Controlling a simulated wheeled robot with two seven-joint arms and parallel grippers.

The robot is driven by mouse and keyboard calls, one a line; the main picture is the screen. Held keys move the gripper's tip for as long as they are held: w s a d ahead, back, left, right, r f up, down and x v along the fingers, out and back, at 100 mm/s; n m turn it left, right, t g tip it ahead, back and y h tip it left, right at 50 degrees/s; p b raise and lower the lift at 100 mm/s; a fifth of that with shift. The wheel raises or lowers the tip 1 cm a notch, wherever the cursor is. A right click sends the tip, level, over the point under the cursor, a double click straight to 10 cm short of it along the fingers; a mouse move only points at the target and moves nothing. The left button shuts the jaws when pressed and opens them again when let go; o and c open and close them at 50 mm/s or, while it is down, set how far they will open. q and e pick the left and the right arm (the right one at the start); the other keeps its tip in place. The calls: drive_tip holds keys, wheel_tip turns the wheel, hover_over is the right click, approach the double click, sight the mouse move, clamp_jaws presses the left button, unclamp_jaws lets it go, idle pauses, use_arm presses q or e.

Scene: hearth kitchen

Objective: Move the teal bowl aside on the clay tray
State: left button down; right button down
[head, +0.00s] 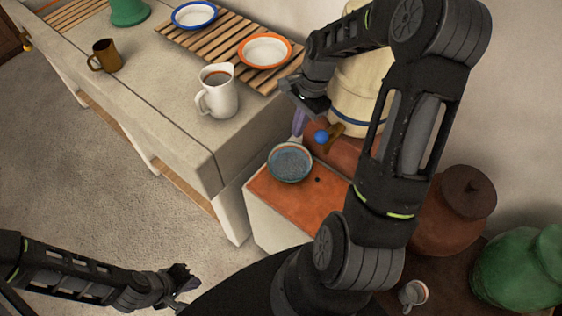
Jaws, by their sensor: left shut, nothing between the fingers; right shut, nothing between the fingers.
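The teal bowl (290,176), with a speckled blue-grey inside, sits upright near the back left edge of the orange-brown clay tray (297,207). The tray tops a pale block beside the counter's end; my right arm hides its right part. My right gripper (298,124) is shut and empty, just above and behind the bowl in the picture, apart from it as far as I can tell. My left gripper (188,286) is shut and empty at the lower left, over the floor and far from the bowl.
A cream crock (362,85) with a blue-knobbed tap (322,137) stands behind the tray. A white pitcher (217,95), brown mug (104,56) and slatted racks with plates (265,51) are on the counter. A brown jar (455,215) and green jar (518,270) stand right.

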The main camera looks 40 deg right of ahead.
drive_tip(key=f+b, duration=0.1)
drive_tip(key=f, duration=0.1)
drive_tip(key=f+b, duration=0.1)
drive_tip(key=b, duration=0.1)
drive_tip(key=f+b, duration=0.1)
drive_tip(key=f, duration=0.1)
drive_tip(key=shift+w+d+f, duration=0.2)
drive_tip(key=shift+w+f, duration=0.05)
drive_tip(key=shift+f, duration=0.05)
approach(280, 176)
drive_tip(key=f, duration=0.1)
drive_tip(key=d+f, duration=0.1)
drive_tip(key=f, duration=0.1)
drive_tip(key=shift+d+p, duration=0.3)
drive_tip(key=shift+d, duration=0.05)
drive_tip(key=a, duration=0.2)
drive_tip(key=a+p, duration=0.1)
drive_tip(key=shift+a+f, duration=0.1)
drive_tip(key=shift+f, duration=0.15)
drive_tip(key=shift+s+a+f, duration=0.1)
drive_tip(key=shift+a, duration=0.4)
